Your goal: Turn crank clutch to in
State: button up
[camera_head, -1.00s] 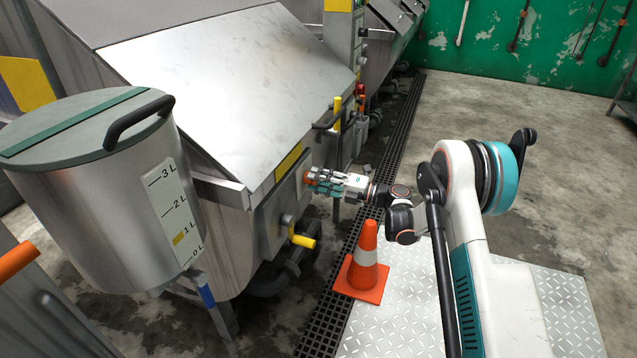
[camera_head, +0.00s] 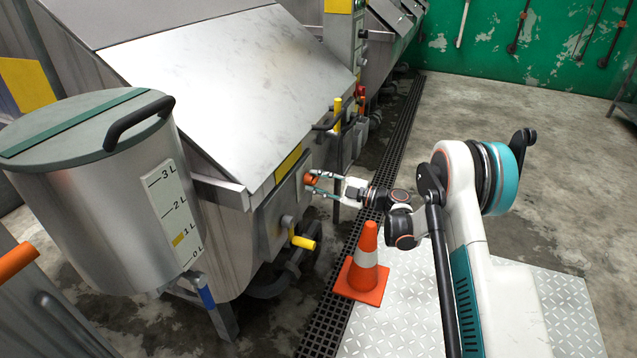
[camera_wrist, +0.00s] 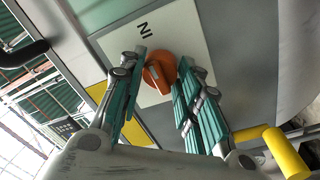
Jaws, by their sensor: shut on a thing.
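The crank clutch is an orange round knob (camera_wrist: 160,72) on a pale plate (camera_wrist: 185,35) marked IN, which reads upside down in the wrist view. A raised bar slants across the knob's face. In the head view the orange knob (camera_head: 309,180) sits on the side panel of the steel drum machine. My gripper (camera_head: 315,183) reaches it from the right. In the wrist view my gripper's teal fingers (camera_wrist: 160,80) lie on either side of the knob, shut on it. The knob's edges are partly hidden by the fingertips.
A yellow handle (camera_head: 303,242) sticks out below the knob and shows at the wrist view's lower right (camera_wrist: 286,153). An orange cone (camera_head: 364,265) stands on the floor below my arm. A black floor grate (camera_head: 325,320) runs along the machine. The floor at right is open.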

jog(key=shift+m, duration=0.3)
jog(key=o, duration=1.1)
jog(key=shift+c, duration=0.2)
jog(key=shift+d, duration=0.1)
jog(key=v, duration=1.1)
jog(key=shift+d, duration=0.4)
jog(key=shift+s+f, duration=0.1)
jog(key=shift+f, duration=0.05)
